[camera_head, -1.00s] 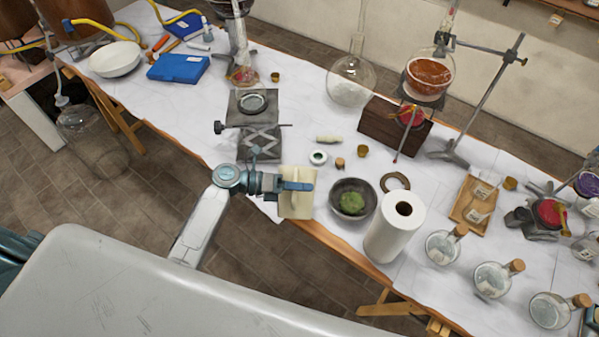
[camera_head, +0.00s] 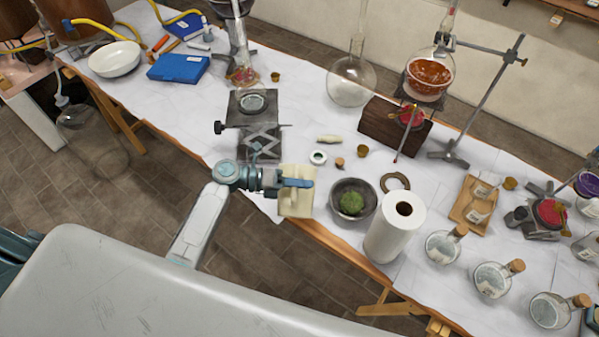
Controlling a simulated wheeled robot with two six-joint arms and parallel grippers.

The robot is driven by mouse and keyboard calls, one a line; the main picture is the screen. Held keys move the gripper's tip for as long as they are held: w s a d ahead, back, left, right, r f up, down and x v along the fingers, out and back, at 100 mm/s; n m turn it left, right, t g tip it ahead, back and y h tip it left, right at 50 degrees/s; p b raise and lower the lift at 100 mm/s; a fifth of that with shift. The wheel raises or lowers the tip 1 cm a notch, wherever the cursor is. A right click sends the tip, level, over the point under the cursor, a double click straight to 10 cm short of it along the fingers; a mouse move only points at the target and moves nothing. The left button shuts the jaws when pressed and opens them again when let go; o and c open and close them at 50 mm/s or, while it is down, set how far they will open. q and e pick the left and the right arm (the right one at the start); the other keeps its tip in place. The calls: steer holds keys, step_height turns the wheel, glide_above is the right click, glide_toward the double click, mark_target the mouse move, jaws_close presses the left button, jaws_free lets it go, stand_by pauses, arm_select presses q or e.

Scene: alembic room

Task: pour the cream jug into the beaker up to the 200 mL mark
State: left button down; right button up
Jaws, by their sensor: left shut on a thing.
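The cream jug (camera_head: 291,205) is a pale, boxy vessel at the table's front edge, left of the grey bowl. My left gripper (camera_head: 296,183) is shut on it, with a blue finger across its upper part. The jug's mouth and contents cannot be made out. I cannot pick out a graduated beaker for certain.
A grey bowl with green matter (camera_head: 367,213) and a paper towel roll (camera_head: 388,238) stand close right of the jug. Corked flasks (camera_head: 491,279) line the front right. A retort stand (camera_head: 487,97) and wooden block (camera_head: 377,122) are behind.

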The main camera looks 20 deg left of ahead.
arm_select(q)
steer(key=shift+w+r, duration=0.25)
steer(key=shift+r, duration=0.05)
arm_select(e)
steer(key=shift+a, duration=0.3)
stand_by(0.5)
